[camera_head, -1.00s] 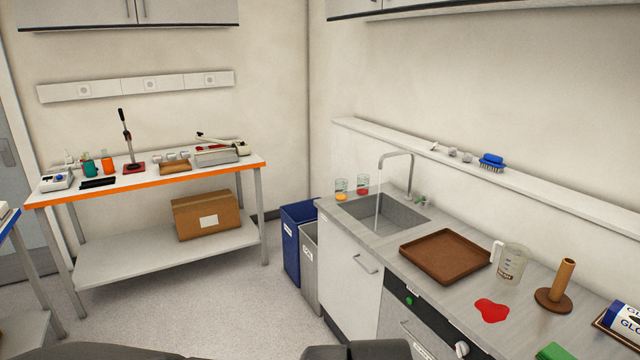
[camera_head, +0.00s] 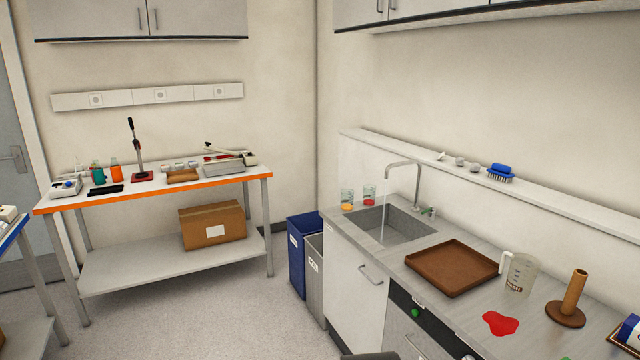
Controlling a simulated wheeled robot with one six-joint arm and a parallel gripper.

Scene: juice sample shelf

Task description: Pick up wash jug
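The wash jug (camera_head: 519,274) is a clear measuring jug with a white handle on its left side and dark lettering low on its wall. It stands upright on the grey counter (camera_head: 466,311), just right of the brown tray (camera_head: 452,287) and left of a brown wooden holder with an upright post (camera_head: 572,300). My gripper is not in view. A small dark piece at the bottom edge may be part of my arm.
A red spill (camera_head: 500,323) lies on the counter in front of the jug. The sink (camera_head: 398,226) has a running tap (camera_head: 417,190). Two glasses (camera_head: 369,195) stand behind it. Blue and grey bins (camera_head: 299,258) stand left of the counter. The floor (camera_head: 190,318) before the orange-edged bench (camera_head: 150,198) is clear.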

